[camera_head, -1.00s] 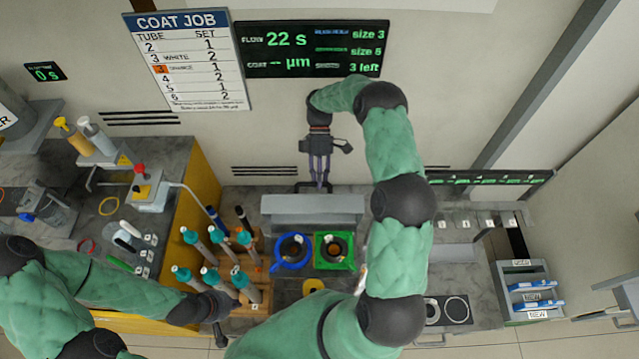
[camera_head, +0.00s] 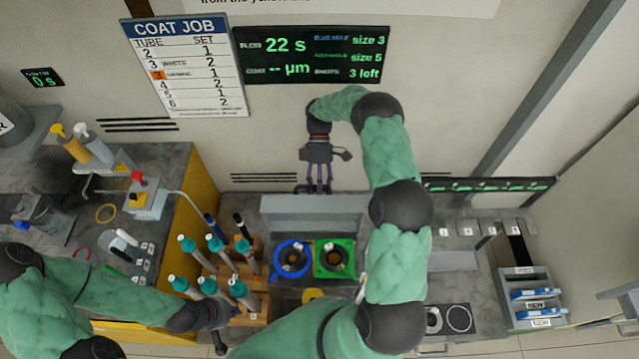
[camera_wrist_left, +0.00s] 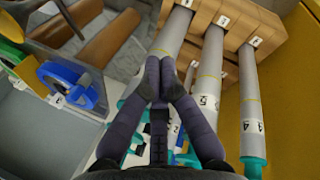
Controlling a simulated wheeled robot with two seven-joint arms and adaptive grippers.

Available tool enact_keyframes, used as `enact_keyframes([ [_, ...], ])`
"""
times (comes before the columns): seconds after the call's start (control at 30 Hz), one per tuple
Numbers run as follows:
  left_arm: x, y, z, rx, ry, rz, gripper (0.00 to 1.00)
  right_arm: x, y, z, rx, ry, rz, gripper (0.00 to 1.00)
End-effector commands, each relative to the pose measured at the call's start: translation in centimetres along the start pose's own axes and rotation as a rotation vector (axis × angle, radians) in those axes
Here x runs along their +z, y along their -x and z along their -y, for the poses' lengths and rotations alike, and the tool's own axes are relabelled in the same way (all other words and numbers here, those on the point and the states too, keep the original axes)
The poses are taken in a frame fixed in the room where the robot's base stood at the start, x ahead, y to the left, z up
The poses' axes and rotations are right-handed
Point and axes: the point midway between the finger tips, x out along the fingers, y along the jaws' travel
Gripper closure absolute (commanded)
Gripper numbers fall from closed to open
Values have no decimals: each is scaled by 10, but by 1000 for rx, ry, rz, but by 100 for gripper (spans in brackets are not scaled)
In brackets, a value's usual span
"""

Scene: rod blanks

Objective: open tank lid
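A grey panel (camera_head: 313,204), which looks like the tank lid, stands behind a blue ring (camera_head: 292,259) and a green square holder (camera_head: 334,259). A dark handle bar (camera_head: 300,189) shows at its far top edge. My right gripper (camera_head: 318,190) points down at this handle, its fingers a little apart. I cannot tell whether they grip the bar. My left gripper (camera_head: 220,345) is low at the left, near the tube rack. In the left wrist view its fingertips (camera_wrist_left: 164,92) meet in front of the tubes, seemingly with nothing between them.
A wooden rack (camera_head: 258,298) of teal-capped tubes stands left of the blue ring. My right arm covers part of the bench right of the green holder. A grey bin (camera_head: 532,296) with blue items is at the far right. The wall is close behind the panel.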

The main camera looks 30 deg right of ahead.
Motion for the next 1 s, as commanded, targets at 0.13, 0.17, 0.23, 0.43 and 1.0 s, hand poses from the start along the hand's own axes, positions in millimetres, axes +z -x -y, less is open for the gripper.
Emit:
enact_keyframes([
  [0.13, 0, 0, 0, 0, 0, 0, 100, 0, 4, 1, 6, 0, -2, 51],
  [0.17, 0, 1, 0, 0, 0, 0, 100, -1, 4, 1, 6, 0, -2, 51],
  [0.23, 0, 1, 0, 0, 0, 0, 100, -1, 5, 1, 7, 1, -3, 51],
  [0.43, 0, 1, 0, 0, 0, 0, 100, -1, 11, 7, 10, 1, -4, 51],
  [1.0, 0, 1, 0, 0, 0, 0, 100, 0, 66, 72, 8, 1, -3, 51],
])
